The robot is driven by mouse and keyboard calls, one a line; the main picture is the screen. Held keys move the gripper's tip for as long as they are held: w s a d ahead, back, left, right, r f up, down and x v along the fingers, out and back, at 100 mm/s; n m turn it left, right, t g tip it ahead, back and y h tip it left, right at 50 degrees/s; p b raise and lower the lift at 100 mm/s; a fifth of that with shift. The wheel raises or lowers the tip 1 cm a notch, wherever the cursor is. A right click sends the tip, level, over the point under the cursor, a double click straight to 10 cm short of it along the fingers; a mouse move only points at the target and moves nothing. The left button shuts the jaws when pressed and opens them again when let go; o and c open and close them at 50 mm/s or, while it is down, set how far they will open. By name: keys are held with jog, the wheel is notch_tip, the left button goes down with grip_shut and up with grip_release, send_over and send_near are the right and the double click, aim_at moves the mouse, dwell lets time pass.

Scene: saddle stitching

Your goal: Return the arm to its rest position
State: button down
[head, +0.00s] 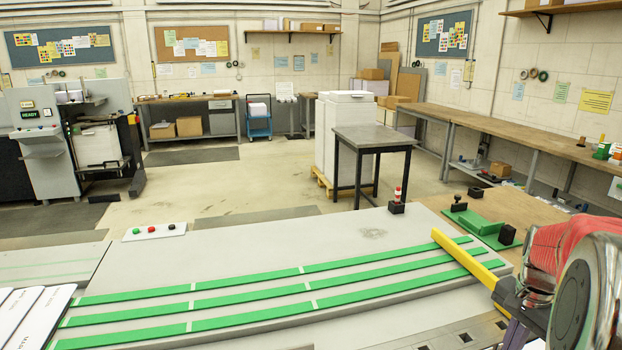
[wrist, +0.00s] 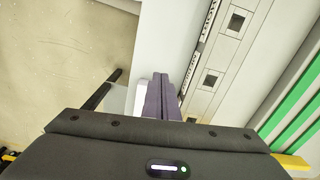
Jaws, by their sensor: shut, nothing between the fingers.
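My gripper (wrist: 161,84) is shut and empty in the wrist view, its two dark purple fingers together. In the head view, my arm reaches in from the right edge, with a red-covered link and a shiny round joint. Its fingers (head: 515,334) show only in part at the lower right, partly hidden by the arm. They are above the front right of the grey machine bed.
The grey bed (head: 330,235) has green strips (head: 240,299) and a yellow bar (head: 463,256) across its right end. A button panel (head: 154,232) and a small red-topped post (head: 397,200) stand behind. Printed sheets (head: 35,315) lie at left. Open floor lies beyond.

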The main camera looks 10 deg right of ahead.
jog(key=s+a+r+n+t, duration=0.1)
jog(key=a+n, duration=0.4)
jog(key=a, duration=0.6)
jog(key=s+a+r+n+t, duration=0.2)
jog(key=s+a+r+n, duration=0.1)
jog(key=a, duration=0.8)
jog(key=s+a+r+n+t, duration=0.2)
jog(key=a+n, duration=0.5)
jog(key=a, duration=0.4)
notch_tip(320, 180, up, 3)
jog(key=shift+s+a+f+n, duration=0.2)
jog(key=shift+s+a+n, duration=0.2)
jog(key=shift+s, duration=0.15)
